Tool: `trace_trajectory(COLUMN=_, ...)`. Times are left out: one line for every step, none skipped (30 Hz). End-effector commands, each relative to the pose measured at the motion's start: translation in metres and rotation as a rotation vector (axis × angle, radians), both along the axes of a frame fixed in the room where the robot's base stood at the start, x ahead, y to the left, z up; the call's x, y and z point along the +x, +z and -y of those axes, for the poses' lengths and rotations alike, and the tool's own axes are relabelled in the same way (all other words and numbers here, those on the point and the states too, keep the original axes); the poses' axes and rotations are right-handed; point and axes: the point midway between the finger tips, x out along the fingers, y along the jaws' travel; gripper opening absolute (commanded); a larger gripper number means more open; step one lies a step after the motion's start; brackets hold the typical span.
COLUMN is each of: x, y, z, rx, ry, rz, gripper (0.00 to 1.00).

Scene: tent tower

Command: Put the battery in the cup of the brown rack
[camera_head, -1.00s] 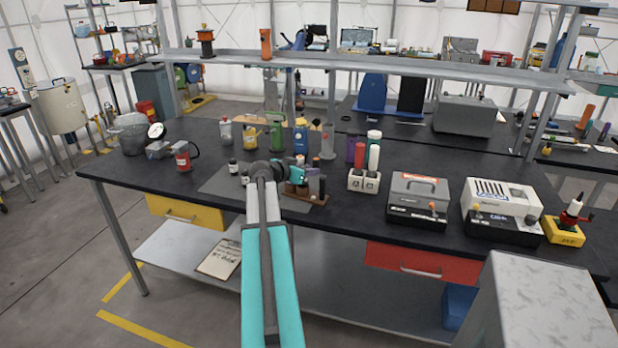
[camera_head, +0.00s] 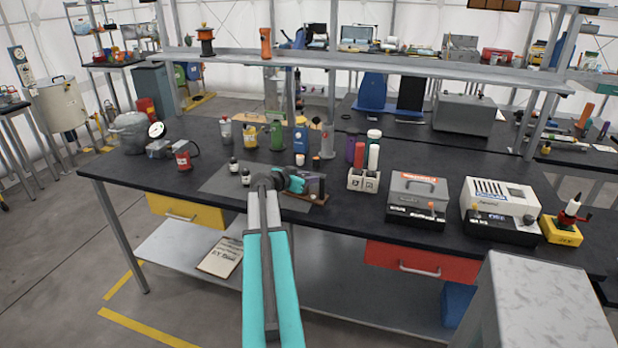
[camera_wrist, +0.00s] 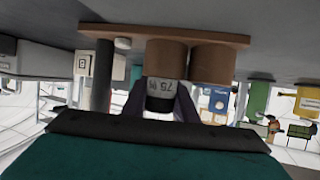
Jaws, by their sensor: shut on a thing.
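The brown rack (camera_head: 318,199) stands at the front of the dark bench, partly hidden behind my gripper in the head view. In the upside-down wrist view its base (camera_wrist: 200,34) is at the top, with two brown cups (camera_wrist: 212,63) and a dark post (camera_wrist: 104,75). My gripper (camera_wrist: 160,108) is shut on the battery (camera_wrist: 160,87), a dark cylinder with a grey printed label. The battery lines up with the left cup in that view and its far end is hidden there. I cannot tell how deep it sits in the cup.
Small dark bottles (camera_head: 233,165) stand on the grey mat left of my gripper. A blue bottle (camera_head: 300,138) and a grey post (camera_head: 327,140) stand behind the rack.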

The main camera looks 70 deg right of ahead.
Motion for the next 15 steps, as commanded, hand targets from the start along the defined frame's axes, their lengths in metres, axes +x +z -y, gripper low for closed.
trace_trajectory(x=0.0001, y=0.0003, z=0.0001, rx=-0.001, ry=0.000, rz=0.000, gripper=0.01)
trace_trajectory(x=0.0001, y=0.0003, z=0.0001, rx=-0.001, ry=0.000, rz=0.000, gripper=0.01)
trace_trajectory(x=0.0001, y=0.0002, z=0.0000, rx=-0.001, ry=0.000, rz=0.000, gripper=0.01)
trace_trajectory(x=0.0001, y=-0.0001, z=0.0000, rx=-0.001, ry=0.000, rz=0.000, gripper=0.01)
trace_trajectory(x=0.0002, y=-0.0006, z=0.0000, rx=-0.001, ry=0.000, rz=0.000, gripper=0.01)
trace_trajectory(x=0.0001, y=-0.0014, z=0.0000, rx=-0.001, ry=0.000, rz=0.000, gripper=0.01)
trace_trajectory(x=0.0002, y=-0.0018, z=0.0000, rx=-0.001, ry=0.000, rz=0.000, gripper=0.01)
trace_trajectory(x=0.0002, y=-0.0022, z=0.0000, rx=-0.001, ry=0.000, rz=0.000, gripper=0.01)
trace_trajectory(x=0.0002, y=-0.0025, z=0.0000, rx=-0.001, ry=0.000, rz=0.000, gripper=0.01)
trace_trajectory(x=0.0002, y=-0.0029, z=0.0000, rx=-0.001, ry=0.000, rz=0.000, gripper=0.01)
trace_trajectory(x=0.0002, y=-0.0027, z=-0.0001, rx=0.000, ry=0.000, rz=0.000, gripper=0.27)
trace_trajectory(x=0.0002, y=-0.0021, z=-0.0002, rx=0.000, ry=0.000, rz=0.000, gripper=0.34)
trace_trajectory(x=0.0003, y=-0.0021, z=-0.0001, rx=0.000, ry=0.000, rz=0.000, gripper=0.39)
trace_trajectory(x=0.0002, y=-0.0020, z=-0.0001, rx=0.000, ry=0.000, rz=0.000, gripper=0.44)
trace_trajectory(x=0.0003, y=-0.0021, z=-0.0001, rx=0.000, ry=0.000, rz=0.000, gripper=0.44)
